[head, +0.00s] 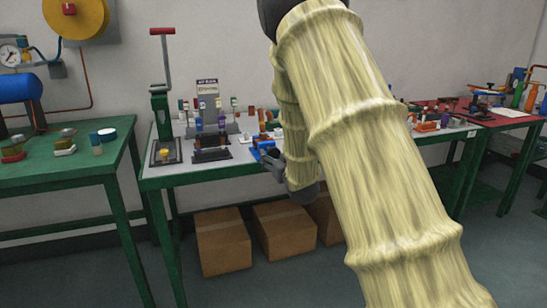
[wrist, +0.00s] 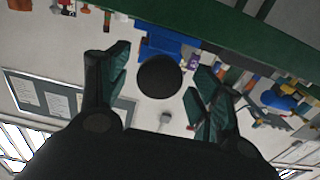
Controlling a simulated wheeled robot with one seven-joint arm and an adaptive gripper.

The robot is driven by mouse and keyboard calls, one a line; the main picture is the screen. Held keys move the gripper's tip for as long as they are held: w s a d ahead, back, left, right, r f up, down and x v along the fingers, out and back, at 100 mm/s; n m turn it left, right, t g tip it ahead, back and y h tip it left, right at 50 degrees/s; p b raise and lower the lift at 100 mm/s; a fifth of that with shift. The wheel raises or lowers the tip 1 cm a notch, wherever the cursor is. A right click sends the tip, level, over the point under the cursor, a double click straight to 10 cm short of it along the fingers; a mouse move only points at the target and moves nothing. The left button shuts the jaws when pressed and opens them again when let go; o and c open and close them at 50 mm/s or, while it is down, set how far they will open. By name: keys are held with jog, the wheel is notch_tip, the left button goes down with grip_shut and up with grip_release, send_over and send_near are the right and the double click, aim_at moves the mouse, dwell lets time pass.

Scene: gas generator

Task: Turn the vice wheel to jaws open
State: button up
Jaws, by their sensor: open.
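The blue vice (wrist: 165,45) shows in the wrist view beyond my fingertips, at the edge of the green-framed bench. A dark round disc (wrist: 160,75), apparently the vice wheel, is in front of it. My gripper (wrist: 160,85) is open, with one finger to the left of the disc and one to the right. I see gaps on both sides, and contact cannot be made out. In the head view a little blue of the vice (head: 264,146) shows beside my gripper (head: 270,157) at the bench front. My arm hides part of this area, and the vice jaws are not clear.
The middle bench (head: 185,178) carries small racks, bottles and a green press with a red-handled lever (head: 162,100). Cardboard boxes (head: 222,240) stand under it. A left bench (head: 60,178) and a right bench with a red top (head: 450,112) flank it. Floor in front is clear.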

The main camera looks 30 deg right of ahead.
jog(key=shift+x, duration=0.8)
jog(key=c, duration=1)
jog(key=shift+c, duration=0.2)
jog(key=shift+n, duration=0.3)
jog(key=shift+n+p, duration=0.35)
jog(key=shift+n, duration=0.65)
jog(key=n, duration=0.4)
jog(key=shift+p, duration=0.35)
jog(key=n, duration=0.6)
jog(key=shift+n, duration=0.3)
